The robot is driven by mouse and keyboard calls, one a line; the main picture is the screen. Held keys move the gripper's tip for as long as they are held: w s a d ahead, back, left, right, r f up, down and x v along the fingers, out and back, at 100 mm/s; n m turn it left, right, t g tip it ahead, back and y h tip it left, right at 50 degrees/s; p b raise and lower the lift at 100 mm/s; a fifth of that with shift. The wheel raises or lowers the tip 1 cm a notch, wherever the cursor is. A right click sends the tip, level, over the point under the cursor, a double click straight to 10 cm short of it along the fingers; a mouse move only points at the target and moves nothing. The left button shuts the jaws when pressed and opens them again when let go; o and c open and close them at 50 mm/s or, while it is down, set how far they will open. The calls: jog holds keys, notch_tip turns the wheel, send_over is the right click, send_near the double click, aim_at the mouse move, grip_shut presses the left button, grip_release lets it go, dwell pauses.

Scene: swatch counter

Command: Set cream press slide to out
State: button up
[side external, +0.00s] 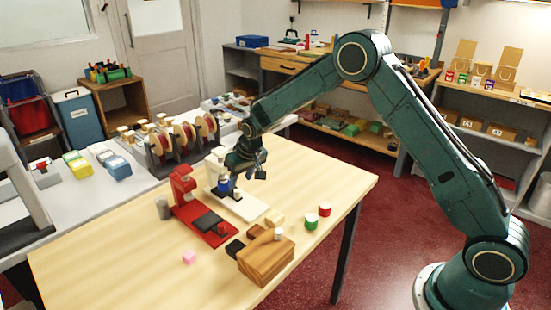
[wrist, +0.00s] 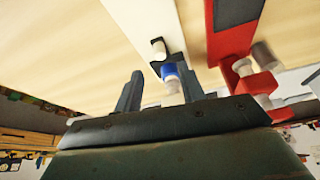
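The cream press (side external: 242,204) stands on the wooden table, its upright (side external: 215,165) at the back and its flat base reaching toward the front right. It also shows in the wrist view (wrist: 138,18). My gripper (side external: 248,178) is close to the press. Its two fingers are apart in the wrist view, with the blue part appearing between them; contact cannot be told.
A red press (side external: 190,208) with a dark plate stands close beside the cream one. The table's right end is clear.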

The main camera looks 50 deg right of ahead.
aim_at(238, 191)
jog(key=shift+x, duration=3.65)
grip_shut()
